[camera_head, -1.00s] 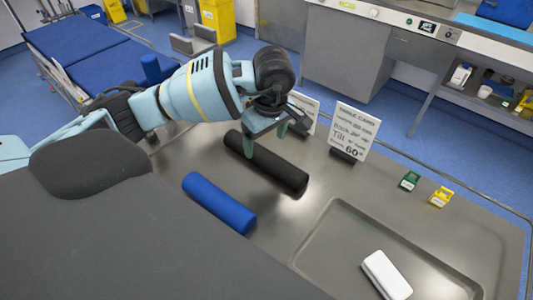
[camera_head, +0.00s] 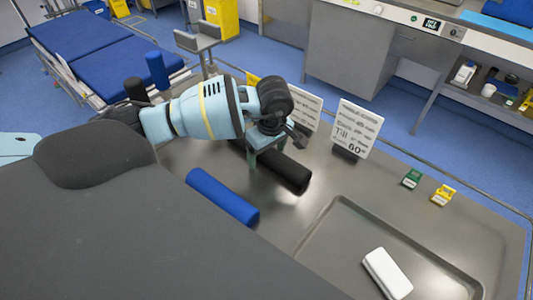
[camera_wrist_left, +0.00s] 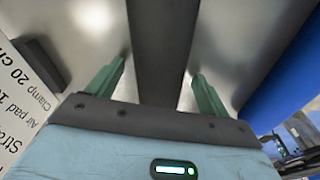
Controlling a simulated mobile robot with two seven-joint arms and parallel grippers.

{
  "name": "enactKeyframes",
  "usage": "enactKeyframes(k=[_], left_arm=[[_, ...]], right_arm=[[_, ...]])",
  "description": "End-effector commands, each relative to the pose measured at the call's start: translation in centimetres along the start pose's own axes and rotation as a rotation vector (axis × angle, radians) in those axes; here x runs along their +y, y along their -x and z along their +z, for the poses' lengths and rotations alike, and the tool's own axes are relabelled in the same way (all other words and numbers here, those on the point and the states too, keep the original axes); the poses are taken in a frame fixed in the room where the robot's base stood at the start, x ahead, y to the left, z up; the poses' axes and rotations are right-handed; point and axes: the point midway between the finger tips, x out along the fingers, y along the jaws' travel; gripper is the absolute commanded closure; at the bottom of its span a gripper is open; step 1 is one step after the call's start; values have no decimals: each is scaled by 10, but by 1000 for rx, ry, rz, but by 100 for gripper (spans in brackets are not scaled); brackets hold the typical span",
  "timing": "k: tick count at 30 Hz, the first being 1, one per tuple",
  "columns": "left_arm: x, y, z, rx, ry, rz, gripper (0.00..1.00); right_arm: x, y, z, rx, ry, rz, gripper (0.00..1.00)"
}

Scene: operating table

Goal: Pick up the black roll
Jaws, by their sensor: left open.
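The black roll (camera_head: 291,173) lies on the grey metal table, partly hidden behind my left gripper in the head view. My left gripper (camera_head: 268,158) points down over the middle of the roll, with its green fingers spread. In the left wrist view, the black roll (camera_wrist_left: 160,50) runs between the two open fingers of the left gripper (camera_wrist_left: 158,75), with a visible gap on each side. The roll is not gripped. My right gripper is not in view.
A blue roll (camera_head: 222,196) lies nearby, toward the front left. Two text cards stand behind, one (camera_head: 356,130) clearly visible. A white block (camera_head: 387,273) lies in the recessed tray area (camera_head: 340,225). Green (camera_head: 411,179) and yellow (camera_head: 442,195) small items sit at right.

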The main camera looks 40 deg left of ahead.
Motion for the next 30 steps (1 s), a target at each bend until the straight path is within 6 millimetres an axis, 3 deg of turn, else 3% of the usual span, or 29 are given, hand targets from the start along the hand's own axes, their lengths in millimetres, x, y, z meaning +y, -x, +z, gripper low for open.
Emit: enactKeyframes(k=[3, 15, 25, 26, 30], left_arm=[[0, 0, 0, 0, 0, 0, 23], [0, 0, 0, 0, 0, 0, 73], [0, 3, 0, 0, 1, 1, 75], [0, 4, -1, 0, 1, 1, 79], [1, 22, -3, 1, 2, 4, 79]], right_arm=[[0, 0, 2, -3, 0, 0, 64], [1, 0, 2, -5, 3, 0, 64], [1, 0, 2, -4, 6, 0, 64], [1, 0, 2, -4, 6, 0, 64], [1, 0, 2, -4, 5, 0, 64]])
